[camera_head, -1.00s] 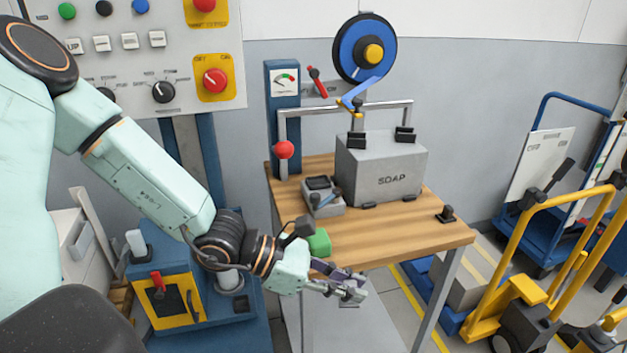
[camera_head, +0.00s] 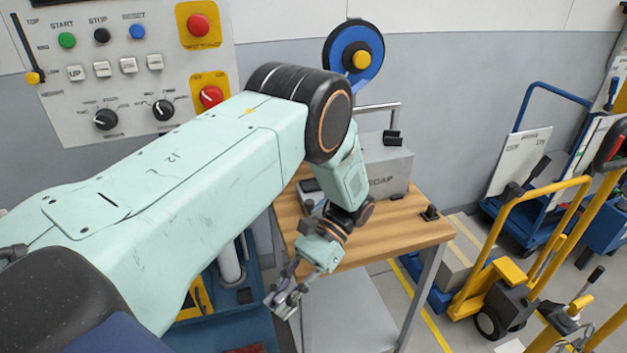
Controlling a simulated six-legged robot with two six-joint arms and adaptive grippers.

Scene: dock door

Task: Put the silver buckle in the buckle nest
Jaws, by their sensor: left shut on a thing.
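My left gripper (camera_head: 285,299) hangs in front of the table's front left corner, pointing down and left. It is shut on a small silver piece (camera_head: 283,306), which looks like the silver buckle; the fingers hide much of it. A small grey fixture (camera_head: 309,186) with a dark top stands on the table's left side, behind my left wrist and partly covered by my arm. It may be the buckle nest, but I cannot tell. The gripper is apart from it, nearer to me. My right gripper is not in view.
The wooden table (camera_head: 400,243) carries a grey SOAP box (camera_head: 391,170) and a small black clamp (camera_head: 430,213). Its front right part is clear. A blue reel (camera_head: 340,50) is above. A control panel (camera_head: 130,75) is on the left, a yellow pallet truck (camera_head: 497,278) on the right.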

